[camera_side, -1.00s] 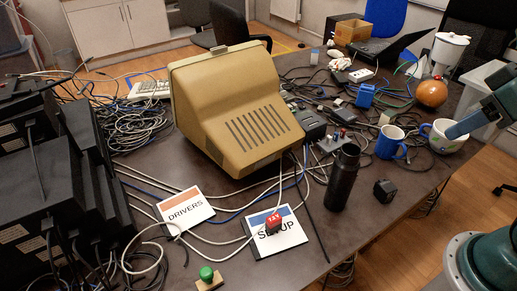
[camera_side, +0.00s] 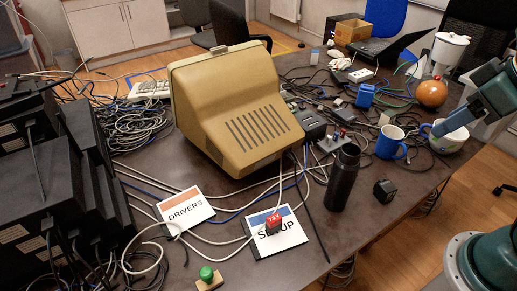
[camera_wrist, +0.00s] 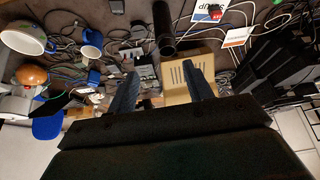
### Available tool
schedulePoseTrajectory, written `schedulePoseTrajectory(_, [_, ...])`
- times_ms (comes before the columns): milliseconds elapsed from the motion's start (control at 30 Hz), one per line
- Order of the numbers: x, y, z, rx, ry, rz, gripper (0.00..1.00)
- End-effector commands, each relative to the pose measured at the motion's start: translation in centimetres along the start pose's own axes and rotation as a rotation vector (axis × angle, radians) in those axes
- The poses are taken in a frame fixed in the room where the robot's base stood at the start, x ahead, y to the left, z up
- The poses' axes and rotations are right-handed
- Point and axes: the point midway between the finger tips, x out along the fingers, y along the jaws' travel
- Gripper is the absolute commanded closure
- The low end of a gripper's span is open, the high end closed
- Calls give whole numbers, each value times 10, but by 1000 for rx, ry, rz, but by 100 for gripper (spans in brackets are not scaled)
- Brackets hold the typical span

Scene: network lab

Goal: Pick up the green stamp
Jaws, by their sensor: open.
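The green stamp (camera_side: 206,273), a green knob on a small wooden base, stands near the table's front edge in the side view. I cannot make it out in the wrist view. My gripper (camera_side: 438,131) is at the right, by the white bowl, far from the stamp. In the wrist view my gripper (camera_wrist: 160,70) shows two blue fingers spread apart with nothing held between them.
A red stamp (camera_side: 273,223) sits on the SETUP case (camera_side: 284,241), beside the DRIVERS case (camera_side: 185,209). A black bottle (camera_side: 342,178), blue mug (camera_side: 391,142) and white bowl (camera_side: 450,141) stand to the right. Loose cables (camera_side: 150,262) lie near the green stamp.

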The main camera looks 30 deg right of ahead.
Motion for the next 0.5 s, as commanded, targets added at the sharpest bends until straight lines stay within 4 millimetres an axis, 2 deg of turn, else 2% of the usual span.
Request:
schedulePoseTrajectory(267, [29, -32, -41, -198, -6, -83, 49])
schedulePoseTrajectory(500, [63, -71, -72, -378, -2, -168, 49])
